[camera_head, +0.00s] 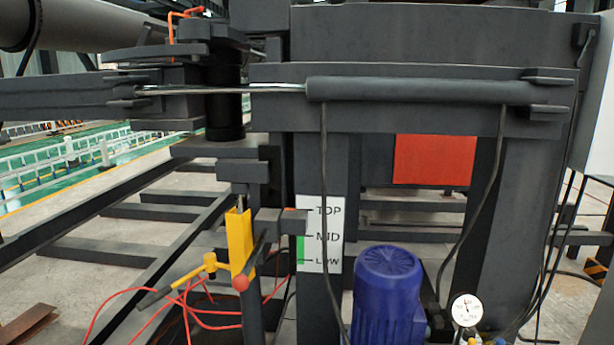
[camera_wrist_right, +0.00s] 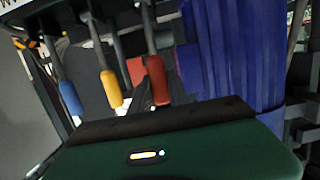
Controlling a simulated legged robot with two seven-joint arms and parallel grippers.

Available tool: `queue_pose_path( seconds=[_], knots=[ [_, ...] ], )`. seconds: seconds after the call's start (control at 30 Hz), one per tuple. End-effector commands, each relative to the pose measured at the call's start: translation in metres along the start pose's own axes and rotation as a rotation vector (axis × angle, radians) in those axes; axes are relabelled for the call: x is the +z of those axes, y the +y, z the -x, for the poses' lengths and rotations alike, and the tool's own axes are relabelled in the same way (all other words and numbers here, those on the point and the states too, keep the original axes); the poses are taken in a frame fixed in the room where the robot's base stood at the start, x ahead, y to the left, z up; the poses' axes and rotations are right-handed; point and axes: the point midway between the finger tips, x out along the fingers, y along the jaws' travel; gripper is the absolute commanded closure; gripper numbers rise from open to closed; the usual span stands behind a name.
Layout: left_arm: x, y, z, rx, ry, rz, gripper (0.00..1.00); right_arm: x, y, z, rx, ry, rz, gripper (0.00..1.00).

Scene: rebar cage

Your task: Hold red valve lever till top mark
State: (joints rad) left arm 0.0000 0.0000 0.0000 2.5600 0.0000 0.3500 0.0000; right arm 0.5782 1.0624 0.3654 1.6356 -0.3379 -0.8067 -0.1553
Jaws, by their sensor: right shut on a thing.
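The red valve lever (camera_wrist_right: 159,84) hangs in the right wrist view, to the right of a yellow-handled lever (camera_wrist_right: 111,90) and a blue-handled lever (camera_wrist_right: 70,97). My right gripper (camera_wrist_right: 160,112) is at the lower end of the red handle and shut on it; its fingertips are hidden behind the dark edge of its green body. In the head view a white scale (camera_head: 334,222) reads TOP, MID and LOW. A green bar (camera_head: 300,250) beside it reaches up to about MID. Neither gripper shows in the head view.
A blue motor (camera_head: 389,295) stands right of the scale, with a round gauge (camera_head: 466,310) beside it. A yellow bracket (camera_head: 240,240) and a red-knobbed part (camera_head: 240,283) are left of the scale. Red cables (camera_head: 190,312) lie below. A long dark cylinder (camera_head: 420,90) runs across the top.

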Motion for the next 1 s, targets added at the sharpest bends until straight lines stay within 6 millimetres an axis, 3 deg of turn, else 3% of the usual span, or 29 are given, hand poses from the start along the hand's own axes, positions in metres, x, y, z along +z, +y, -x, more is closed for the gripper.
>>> queue_pose_path(
  seconds=[0.3,0.43,0.53,0.57,0.67,1.0],
  knots=[
    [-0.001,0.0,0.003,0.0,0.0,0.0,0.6,-0.005,0.003,-0.001,0.005,0.001,0.001,1.0],
    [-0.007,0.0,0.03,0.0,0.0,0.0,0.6,-0.023,0.002,-0.011,0.004,-0.098,0.004,1.0],
    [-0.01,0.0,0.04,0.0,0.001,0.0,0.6,-0.025,0.003,-0.024,0.005,-0.202,0.002,1.0],
    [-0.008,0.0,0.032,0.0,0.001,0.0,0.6,-0.015,0.003,-0.024,0.005,-0.2,0.001,0.74],
    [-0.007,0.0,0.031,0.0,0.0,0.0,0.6,-0.014,0.003,-0.023,0.004,-0.198,0.0,0.61],
    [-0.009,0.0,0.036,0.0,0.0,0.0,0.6,-0.016,0.001,-0.019,0.001,-0.201,0.0,0.6]
  ],
)
